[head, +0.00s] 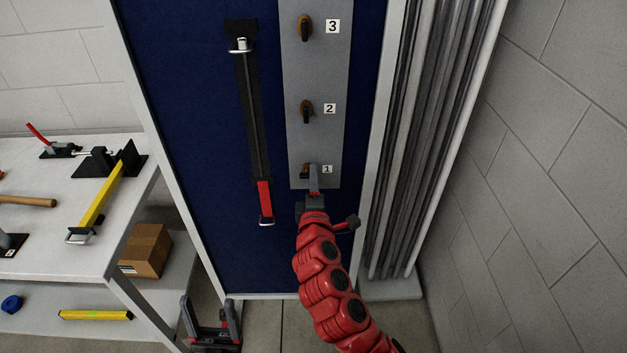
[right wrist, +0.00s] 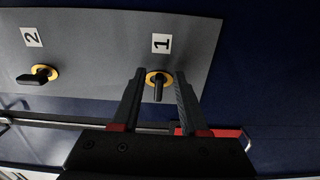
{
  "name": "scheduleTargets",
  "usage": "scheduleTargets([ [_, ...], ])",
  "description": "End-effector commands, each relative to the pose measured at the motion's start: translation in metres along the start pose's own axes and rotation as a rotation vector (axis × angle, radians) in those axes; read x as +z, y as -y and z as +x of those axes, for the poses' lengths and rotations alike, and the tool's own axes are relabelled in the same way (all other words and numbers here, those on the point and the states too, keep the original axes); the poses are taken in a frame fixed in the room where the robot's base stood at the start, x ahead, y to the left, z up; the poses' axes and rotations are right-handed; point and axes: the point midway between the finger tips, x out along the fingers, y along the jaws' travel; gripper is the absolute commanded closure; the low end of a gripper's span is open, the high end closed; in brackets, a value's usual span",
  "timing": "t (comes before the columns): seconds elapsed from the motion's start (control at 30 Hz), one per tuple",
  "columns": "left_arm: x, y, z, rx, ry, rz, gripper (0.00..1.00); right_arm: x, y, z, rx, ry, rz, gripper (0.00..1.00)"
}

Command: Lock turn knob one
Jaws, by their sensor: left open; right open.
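Turn knob one (head: 305,169) is a dark handle on a yellow ring, low on the grey panel beside the label 1. In the right wrist view, knob one (right wrist: 158,91) has its handle crosswise to the row of knobs, pointing away from its label. My right gripper (head: 314,178) is open at knob one and partly covers it in the head view. In the right wrist view, the right gripper's fingers (right wrist: 161,76) show on either side of the knob; contact cannot be told. My left gripper (head: 211,318) is open and empty, low beside the blue board.
Knob two (head: 306,108) and knob three (head: 305,28) sit above, handles along the panel. A black and red tool (head: 252,130) hangs left of the panel on the blue board (head: 190,60). A workbench (head: 60,225) with clamps stands left; grey pipes (head: 425,130) stand right.

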Motion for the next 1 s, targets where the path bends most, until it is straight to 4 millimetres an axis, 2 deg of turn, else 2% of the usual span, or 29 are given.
scheduleTargets([
  [0.13, 0.001, 0.000, -0.003, 0.000, 0.000, 0.000, 0.30, -0.001, 0.001, -0.010, 0.003, -0.003, -0.001, 0.56],
  [0.23, 0.001, 0.000, -0.007, 0.000, 0.000, 0.000, 0.30, -0.001, 0.002, -0.026, 0.001, -0.003, -0.001, 0.56],
  [0.63, 0.005, -0.001, -0.027, 0.000, 0.000, 0.000, 0.30, -0.002, 0.004, -0.119, -0.001, -0.007, -0.001, 0.56],
  [0.7, 0.001, 0.000, -0.007, 0.000, 0.000, 0.000, 0.30, -0.003, -0.004, -0.132, -0.006, -0.007, -0.003, 0.56],
  [0.9, -0.002, 0.001, 0.012, 0.000, 0.000, 0.000, 0.30, -0.002, -0.002, -0.161, -0.007, -0.005, -0.001, 0.56],
  [1.0, -0.003, 0.001, 0.017, 0.000, 0.000, 0.000, 0.30, -0.001, -0.002, -0.169, -0.003, -0.003, -0.001, 0.56],
])
